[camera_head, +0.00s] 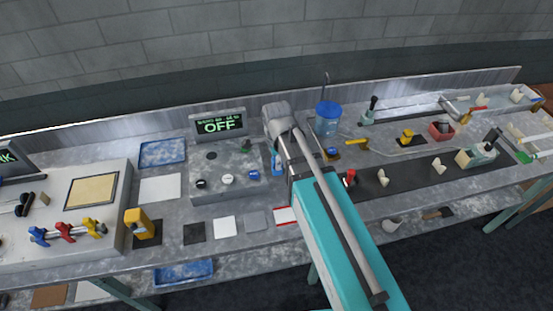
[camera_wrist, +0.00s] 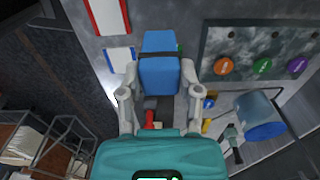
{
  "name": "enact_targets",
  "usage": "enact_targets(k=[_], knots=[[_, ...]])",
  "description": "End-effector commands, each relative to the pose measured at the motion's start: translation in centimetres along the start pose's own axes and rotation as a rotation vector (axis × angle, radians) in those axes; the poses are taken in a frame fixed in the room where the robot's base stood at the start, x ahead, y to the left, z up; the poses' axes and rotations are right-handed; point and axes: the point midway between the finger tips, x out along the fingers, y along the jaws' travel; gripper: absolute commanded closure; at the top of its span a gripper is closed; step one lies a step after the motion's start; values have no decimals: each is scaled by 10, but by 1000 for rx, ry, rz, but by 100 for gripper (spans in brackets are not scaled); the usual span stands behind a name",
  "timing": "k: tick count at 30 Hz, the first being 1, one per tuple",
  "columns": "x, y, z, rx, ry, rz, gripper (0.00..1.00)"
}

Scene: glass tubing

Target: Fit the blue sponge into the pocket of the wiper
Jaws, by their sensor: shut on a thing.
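The blue sponge (camera_wrist: 159,76) is a blue block between the two fingers of my gripper (camera_wrist: 160,66) in the wrist view. The fingers are shut on its sides, and two of its faces show. In the head view, a small part of the sponge (camera_head: 276,163) shows at the end of my arm, by the right end of the grey control box. My arm hides much of the gripper there. I cannot tell for sure which thing is the wiper, and I see no pocket clearly.
The grey control box (camera_head: 222,184) with round knobs stands left of the gripper. A blue beaker (camera_head: 327,119) stands behind, to the right. A small red-and-black thing (camera_head: 350,177) is close to my arm. A red-edged white card (camera_head: 285,215) lies in front.

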Motion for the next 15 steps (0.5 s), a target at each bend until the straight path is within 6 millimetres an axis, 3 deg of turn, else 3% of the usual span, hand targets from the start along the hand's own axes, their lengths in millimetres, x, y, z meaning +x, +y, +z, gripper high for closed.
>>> enact_targets(k=[10, 15], knots=[[1, 0, 0, 0, 0, 0, 93], [10, 0, 0, 0, 0, 0, 93]])
